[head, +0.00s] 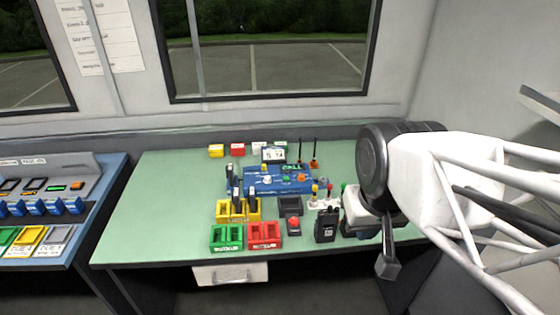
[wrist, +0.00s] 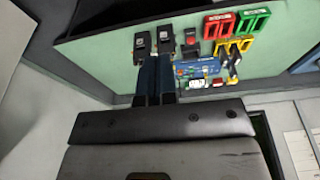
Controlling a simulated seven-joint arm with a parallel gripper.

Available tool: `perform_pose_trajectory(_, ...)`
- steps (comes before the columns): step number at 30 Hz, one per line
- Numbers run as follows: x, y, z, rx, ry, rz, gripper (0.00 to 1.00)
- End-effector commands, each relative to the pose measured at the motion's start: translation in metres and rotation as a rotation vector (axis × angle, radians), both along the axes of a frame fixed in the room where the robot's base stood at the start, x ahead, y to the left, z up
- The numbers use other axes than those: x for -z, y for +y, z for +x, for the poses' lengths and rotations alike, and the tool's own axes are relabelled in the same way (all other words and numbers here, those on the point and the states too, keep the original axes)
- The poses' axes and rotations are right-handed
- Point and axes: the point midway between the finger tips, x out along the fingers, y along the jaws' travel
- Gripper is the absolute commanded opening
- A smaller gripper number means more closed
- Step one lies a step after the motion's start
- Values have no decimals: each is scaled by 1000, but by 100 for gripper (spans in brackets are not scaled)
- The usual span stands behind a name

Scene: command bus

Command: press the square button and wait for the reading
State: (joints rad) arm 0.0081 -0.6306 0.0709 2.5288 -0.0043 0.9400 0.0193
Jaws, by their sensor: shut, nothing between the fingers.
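A blue console (head: 262,184) with several coloured knobs or buttons and a small screen (head: 273,154) stands in the middle of the green table. The console also shows in the wrist view (wrist: 195,68). In front of it is a dark box with a red button (head: 293,221), also in the wrist view (wrist: 190,36). I cannot tell which control is the square button, and the screen's reading is too small to be sure of. My gripper (head: 388,268) is shut and empty at the right of the table, apart from the console. Its dark fingers show in the wrist view (wrist: 155,75).
Yellow (head: 238,214), green (head: 226,238) and red (head: 264,235) holders stand at the front middle. A second sloped console (head: 45,190) is at far left. The table's left part is bare.

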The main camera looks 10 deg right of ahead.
Motion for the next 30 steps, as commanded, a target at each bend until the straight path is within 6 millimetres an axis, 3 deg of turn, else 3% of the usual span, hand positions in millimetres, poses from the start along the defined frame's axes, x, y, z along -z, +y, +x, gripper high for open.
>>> perform_pose_trajectory(5,-1,5,12,26,1,36,0)
perform_pose_trajectory(11,-1,17,43,95,2,126,0)
perform_pose_trajectory(30,12,63,202,491,27,525,0)
